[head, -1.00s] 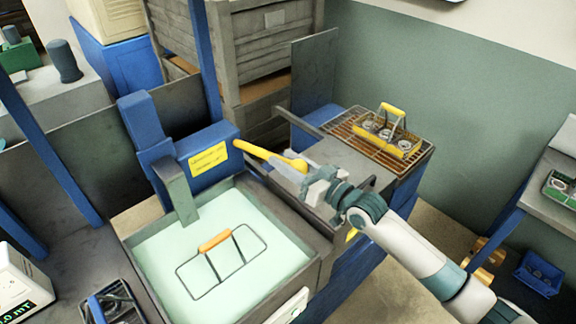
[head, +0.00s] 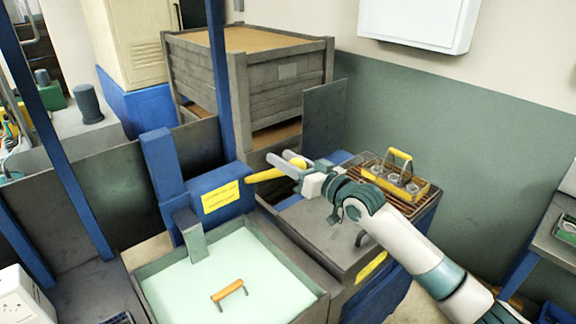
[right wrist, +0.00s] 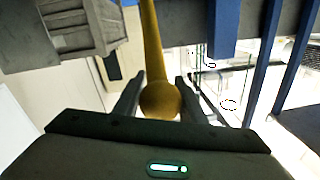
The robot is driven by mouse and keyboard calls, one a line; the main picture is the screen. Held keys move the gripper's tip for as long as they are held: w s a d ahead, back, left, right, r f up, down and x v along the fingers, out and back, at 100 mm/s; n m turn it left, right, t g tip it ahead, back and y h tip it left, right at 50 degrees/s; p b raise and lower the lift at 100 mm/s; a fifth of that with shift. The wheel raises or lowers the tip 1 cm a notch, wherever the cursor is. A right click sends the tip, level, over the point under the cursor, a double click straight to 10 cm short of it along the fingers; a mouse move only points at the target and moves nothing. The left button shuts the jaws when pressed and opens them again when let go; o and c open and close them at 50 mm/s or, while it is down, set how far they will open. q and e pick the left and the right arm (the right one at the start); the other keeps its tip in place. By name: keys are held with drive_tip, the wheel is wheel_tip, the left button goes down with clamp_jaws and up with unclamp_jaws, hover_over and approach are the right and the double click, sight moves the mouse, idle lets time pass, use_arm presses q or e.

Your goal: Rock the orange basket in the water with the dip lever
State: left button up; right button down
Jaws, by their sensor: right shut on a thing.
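The yellow dip lever (head: 268,175) sticks out to the right from the blue lever housing (head: 217,194) with a yellow label. My right gripper (head: 294,164) is shut on the lever near its round knob end. The right wrist view shows the lever (right wrist: 152,45) with its knob between the two fingers (right wrist: 160,98). The orange handle (head: 227,290) of the basket stands above the pale green water (head: 236,262) in the tank; the basket's frame below it is hidden under the water. My left gripper is not in view.
A yellow basket (head: 397,178) with metal rings stands on a rack to the right of the tank. A wooden crate (head: 262,85) stands behind. Blue posts (head: 216,80) rise behind the tank, and a grey bench is at the right edge.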

drive_tip(key=c, duration=1.3)
unclamp_jaws()
drive_tip(key=shift+a+f, duration=0.1)
drive_tip(key=shift+f, duration=0.1)
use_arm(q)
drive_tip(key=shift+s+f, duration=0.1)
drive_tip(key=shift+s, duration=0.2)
use_arm(e)
drive_tip(key=shift+o, duration=0.7)
drive_tip(key=shift+w+a+f, duration=0.1)
drive_tip(key=shift+w, duration=0.05)
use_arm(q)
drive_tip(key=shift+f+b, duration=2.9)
use_arm(e)
drive_tip(key=v, duration=1.7)
